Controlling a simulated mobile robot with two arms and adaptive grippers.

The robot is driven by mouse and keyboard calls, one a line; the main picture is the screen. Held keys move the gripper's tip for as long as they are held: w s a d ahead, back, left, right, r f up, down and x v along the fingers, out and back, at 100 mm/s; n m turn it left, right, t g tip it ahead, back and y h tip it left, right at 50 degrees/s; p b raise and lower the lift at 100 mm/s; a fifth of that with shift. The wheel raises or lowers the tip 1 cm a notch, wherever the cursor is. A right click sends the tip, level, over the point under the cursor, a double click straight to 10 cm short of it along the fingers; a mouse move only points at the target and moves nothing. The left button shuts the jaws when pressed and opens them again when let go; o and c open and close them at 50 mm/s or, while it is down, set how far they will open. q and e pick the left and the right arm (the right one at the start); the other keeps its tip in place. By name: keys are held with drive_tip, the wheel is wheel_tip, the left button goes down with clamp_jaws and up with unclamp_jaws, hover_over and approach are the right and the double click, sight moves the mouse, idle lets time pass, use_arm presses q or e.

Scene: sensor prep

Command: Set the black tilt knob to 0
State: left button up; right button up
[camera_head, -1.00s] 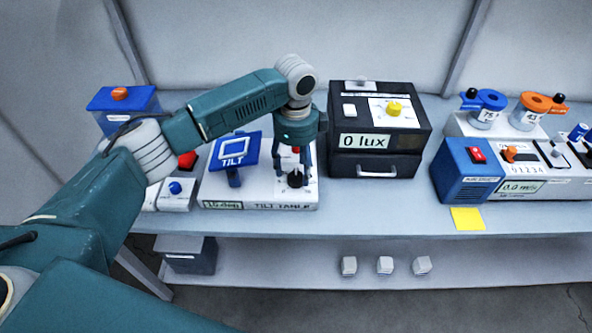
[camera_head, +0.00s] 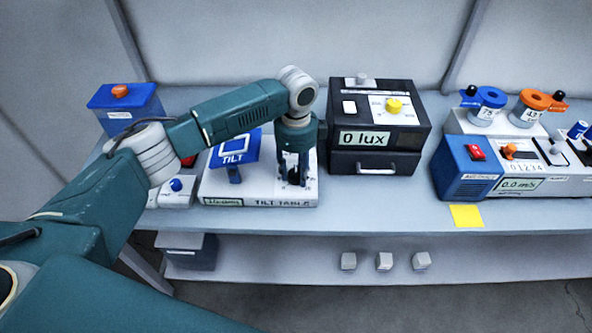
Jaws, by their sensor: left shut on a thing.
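The black tilt knob (camera_head: 293,177) is on the right part of the white tilt table box (camera_head: 262,192), on the bench left of centre. My left gripper (camera_head: 293,180) points down over it, and its fingers are shut around the knob, hiding much of it and its scale. The blue tilt plate marked TILT (camera_head: 234,150) stands tilted on the same box, left of the gripper. A small display (camera_head: 222,202) is on the box's front; its digits are too small to read surely. My right gripper is not in view.
A black box reading 0 lux (camera_head: 378,150) stands close right of the gripper. A small box with a blue knob (camera_head: 176,190) is left of the tilt table. A blue fan unit (camera_head: 466,170) and yellow note (camera_head: 466,216) are farther right. Bare bench lies between.

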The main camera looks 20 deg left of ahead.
use_arm(q)
drive_tip(key=shift+r+n+p, duration=0.25)
drive_tip(key=shift+n+p, duration=0.55)
drive_tip(key=shift+p, duration=0.25)
drive_tip(key=n+p, duration=0.6)
drive_tip(key=n, duration=0.1)
drive_tip(key=n+p, duration=0.1)
drive_tip(key=n, duration=0.1)
drive_tip(key=shift+f+n+p, duration=0.1)
drive_tip(key=shift+n+p, duration=0.2)
drive_tip(key=shift+p, duration=0.1)
drive_tip(key=n, duration=0.3)
drive_tip(key=shift+f+n, duration=0.1)
drive_tip(key=shift+n, duration=0.2)
drive_tip(key=n, duration=0.4)
drive_tip(key=shift+n, duration=0.3)
drive_tip(key=n, duration=0.4)
drive_tip(key=shift+w, duration=0.1)
drive_tip(key=shift+n, duration=1.7)
